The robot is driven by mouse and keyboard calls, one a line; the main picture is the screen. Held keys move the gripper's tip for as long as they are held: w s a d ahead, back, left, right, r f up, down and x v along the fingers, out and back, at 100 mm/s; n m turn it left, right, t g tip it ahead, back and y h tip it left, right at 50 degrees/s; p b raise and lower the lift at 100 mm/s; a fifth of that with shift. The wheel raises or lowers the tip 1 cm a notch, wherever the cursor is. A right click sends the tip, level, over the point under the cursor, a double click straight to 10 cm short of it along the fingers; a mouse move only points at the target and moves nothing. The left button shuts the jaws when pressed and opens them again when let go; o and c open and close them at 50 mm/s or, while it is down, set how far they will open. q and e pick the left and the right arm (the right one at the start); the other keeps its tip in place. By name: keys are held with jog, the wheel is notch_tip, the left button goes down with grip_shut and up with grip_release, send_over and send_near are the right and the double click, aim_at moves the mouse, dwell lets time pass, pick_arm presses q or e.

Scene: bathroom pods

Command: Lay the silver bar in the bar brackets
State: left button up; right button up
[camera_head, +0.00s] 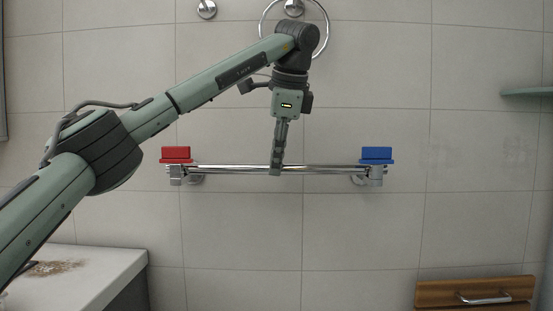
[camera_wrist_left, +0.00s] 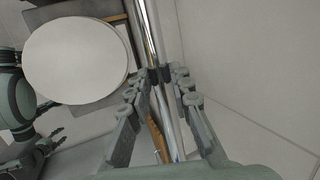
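The silver bar (camera_head: 235,169) lies level across the wall in the head view, its ends at the left bracket (camera_head: 177,174) under a red block (camera_head: 176,154) and the right bracket (camera_head: 376,175) under a blue block (camera_head: 377,155). I cannot tell whether the ends rest in the brackets or hang just in front. My left gripper (camera_head: 275,171) points down at the bar's middle. In the left wrist view its fingertips (camera_wrist_left: 160,75) are closed around the bar (camera_wrist_left: 150,35). My right gripper (camera_wrist_left: 52,132) shows small at the left of that view, its fingers apart and empty.
A round chrome ring (camera_head: 325,30) is on the wall behind my left wrist. A white counter (camera_head: 105,265) is at lower left, a wooden drawer (camera_head: 440,294) at lower right, and a green shelf (camera_head: 525,92) at right. The wall below the bar is clear.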

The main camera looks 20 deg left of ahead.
pick_arm(q)
jog(key=o, duration=0.5)
jog(key=shift+c, duration=0.2)
jog(key=v, duration=1.2)
